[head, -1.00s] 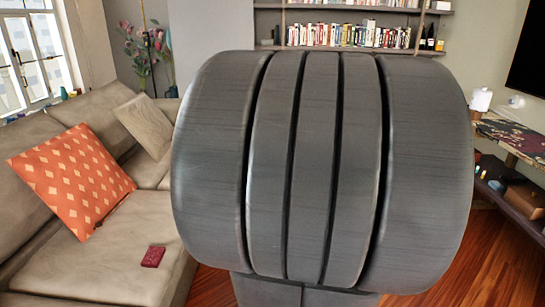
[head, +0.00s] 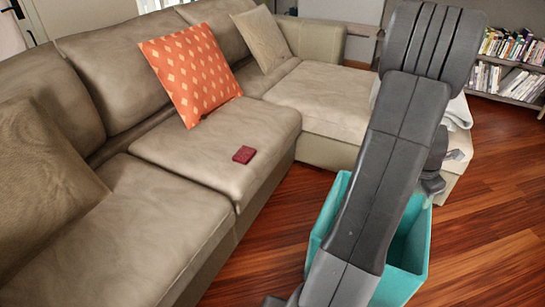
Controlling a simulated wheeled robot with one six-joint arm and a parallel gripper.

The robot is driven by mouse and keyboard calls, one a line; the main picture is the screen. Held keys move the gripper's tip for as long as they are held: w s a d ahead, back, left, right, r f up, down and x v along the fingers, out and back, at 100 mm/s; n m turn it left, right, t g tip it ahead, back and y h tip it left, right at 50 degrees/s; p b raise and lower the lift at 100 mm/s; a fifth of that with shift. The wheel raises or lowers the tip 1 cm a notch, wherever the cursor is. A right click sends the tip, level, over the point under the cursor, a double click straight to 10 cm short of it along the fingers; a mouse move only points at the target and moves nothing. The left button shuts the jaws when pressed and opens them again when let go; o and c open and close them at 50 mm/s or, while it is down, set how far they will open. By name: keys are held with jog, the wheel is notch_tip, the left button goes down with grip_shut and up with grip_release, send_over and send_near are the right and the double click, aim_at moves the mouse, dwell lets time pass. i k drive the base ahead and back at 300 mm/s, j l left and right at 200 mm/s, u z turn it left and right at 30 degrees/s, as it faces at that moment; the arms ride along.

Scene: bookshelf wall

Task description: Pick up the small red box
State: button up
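The small red box (head: 243,154) lies flat on the beige couch seat, near its front edge, left of the picture's middle. My arm rises on the right side and stands apart from the box. My gripper (head: 444,172) seems to be the dark part behind the arm at the right, mostly hidden by it. It is well to the right of the box and does not touch it. Whether its fingers are open or shut cannot be seen.
The beige couch (head: 325,95) fills the left and back. An orange patterned cushion (head: 192,72) leans behind the box. A teal open-topped bin (head: 421,245) is below my arm. Wooden floor (head: 490,215) is clear at the right; a bookshelf (head: 510,65) stands at the back right.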

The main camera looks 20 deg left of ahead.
aim_at(244, 156)
jog(key=i+j+u, duration=0.1)
jog(key=u, duration=0.3)
jog(key=i+j+u, duration=0.1)
jog(key=u, duration=0.35)
jog(key=i+u, duration=0.1)
jog(key=u, duration=0.3)
jog(key=i+u, duration=0.1)
jog(key=u, duration=0.3)
jog(key=i, duration=0.3)
jog(key=u, duration=0.05)
